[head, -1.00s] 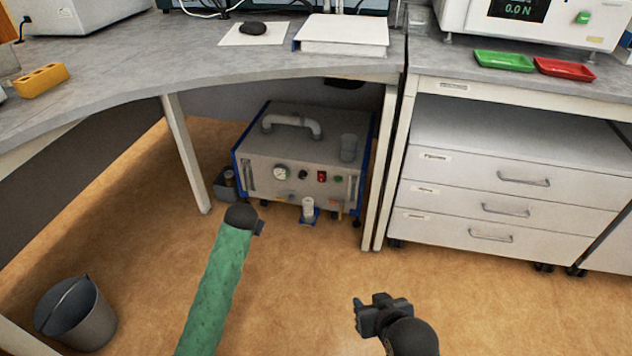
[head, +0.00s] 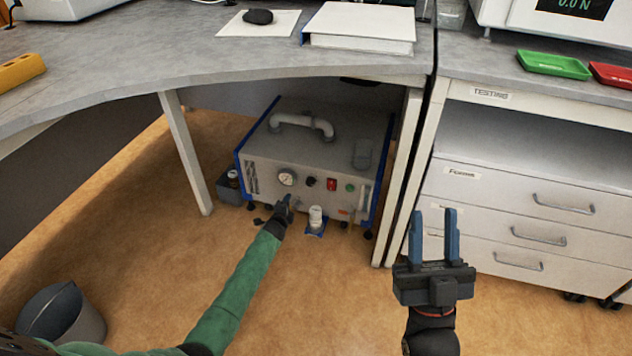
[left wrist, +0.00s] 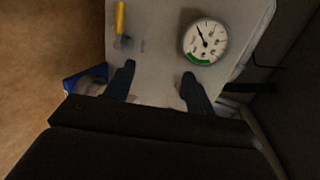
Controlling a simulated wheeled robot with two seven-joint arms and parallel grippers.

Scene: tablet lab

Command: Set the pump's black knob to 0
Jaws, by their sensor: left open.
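The pump (head: 290,148) is a grey box with blue edges under the desk. Its black knob (head: 311,181) sits on the front panel between a round white gauge (head: 287,177) and a red switch (head: 331,184). My left gripper (head: 288,199) is at the lower front panel, just below the gauge and lower left of the knob. In the left wrist view its open, empty fingers (left wrist: 158,82) point at the panel, with the gauge (left wrist: 205,42) beyond one finger. I cannot make out the knob there. My right gripper (head: 433,212) is open and empty, before the drawers.
A desk leg (head: 186,155) is left of the pump and the drawer cabinet (head: 530,215) right. A grey bin (head: 62,313) is at lower left. The desk top overhangs the pump.

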